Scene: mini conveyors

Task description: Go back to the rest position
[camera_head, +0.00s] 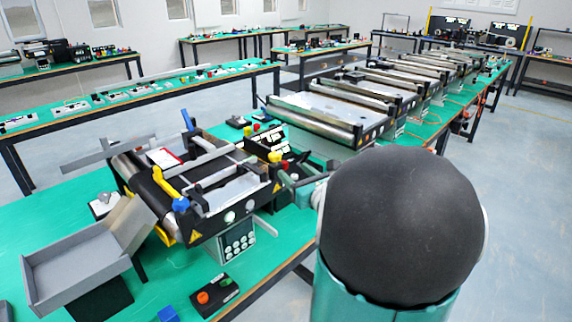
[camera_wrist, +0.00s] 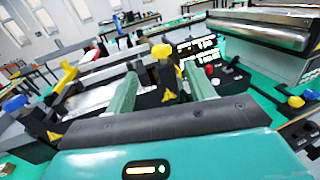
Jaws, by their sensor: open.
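My gripper (camera_wrist: 159,72) shows in the wrist view as two green fingers set apart, with nothing between them. It points toward the mini conveyor (camera_wrist: 95,97), whose yellow and blue levers show beyond the fingers. I cannot tell whether a finger touches it. In the head view the mini conveyor (camera_head: 215,205) stands on the green table, and the big dark round joint of my arm fills the lower right.
A grey tray (camera_head: 75,268) stands left of the conveyor, with a small black button box (camera_head: 215,296) and a blue block (camera_head: 168,314) at the table's front. More conveyors (camera_head: 330,112) run toward the back. The floor (camera_head: 530,190) on the right is clear.

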